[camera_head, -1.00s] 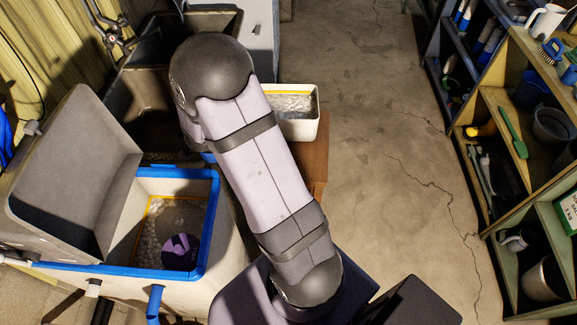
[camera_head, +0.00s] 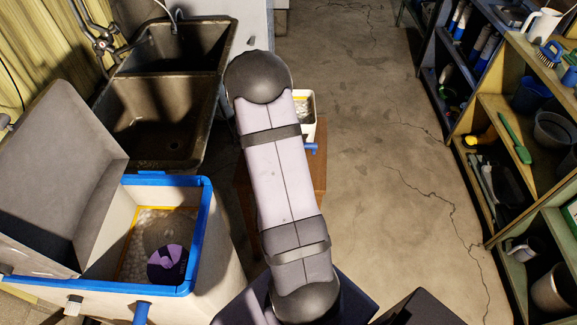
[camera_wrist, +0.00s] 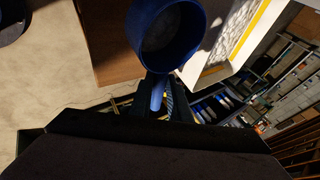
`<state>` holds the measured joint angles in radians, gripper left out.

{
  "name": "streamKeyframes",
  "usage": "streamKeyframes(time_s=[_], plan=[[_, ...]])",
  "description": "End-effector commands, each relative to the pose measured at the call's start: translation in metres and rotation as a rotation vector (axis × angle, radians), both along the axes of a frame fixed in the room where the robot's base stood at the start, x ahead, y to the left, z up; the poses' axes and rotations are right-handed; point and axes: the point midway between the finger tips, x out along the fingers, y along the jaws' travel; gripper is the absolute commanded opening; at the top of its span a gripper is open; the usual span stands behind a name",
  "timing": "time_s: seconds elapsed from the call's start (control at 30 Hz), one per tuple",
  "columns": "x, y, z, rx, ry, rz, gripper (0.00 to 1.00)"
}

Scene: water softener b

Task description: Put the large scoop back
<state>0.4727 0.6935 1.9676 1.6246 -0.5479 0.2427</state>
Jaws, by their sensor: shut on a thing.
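The large scoop (camera_wrist: 166,35) is dark blue with a deep round cup. In the wrist view my gripper (camera_wrist: 162,92) is shut on its blue handle, and the cup extends beyond the fingertips. I cannot tell whether the cup holds anything. The scoop is beside a white bin (camera_wrist: 232,50) with a yellow line along its inner wall and pale grains inside. In the head view my arm covers most of this bin (camera_head: 309,131) and hides my gripper. A small blue piece (camera_head: 311,147) shows at the arm's right edge.
The bin stands on a wooden stand (camera_head: 318,180). At left is the open softener tank (camera_head: 206,225) with a blue rim, pellets and a purple-black round object (camera_head: 168,263). A dark double sink (camera_head: 155,105) stands behind. Shelves (camera_head: 487,150) line the right; the floor between is clear.

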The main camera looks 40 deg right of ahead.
Motion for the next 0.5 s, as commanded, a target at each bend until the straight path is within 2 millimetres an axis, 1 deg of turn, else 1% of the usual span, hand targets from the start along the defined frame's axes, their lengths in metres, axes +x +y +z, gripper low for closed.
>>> streamKeyframes(time_s=[0.03, 0.1, 0.23, 0.33, 0.5], plan=[[-0.001, 0.001, -0.011, 0.002, 0.003, 0.001, 0.00], [0.000, 0.001, -0.022, 0.002, 0.004, 0.002, 0.00], [0.000, 0.001, -0.040, 0.002, 0.002, 0.002, 0.00], [0.000, 0.001, -0.047, 0.001, 0.001, 0.002, 0.00], [0.001, 0.000, -0.049, 0.000, 0.000, 0.002, 0.00]])
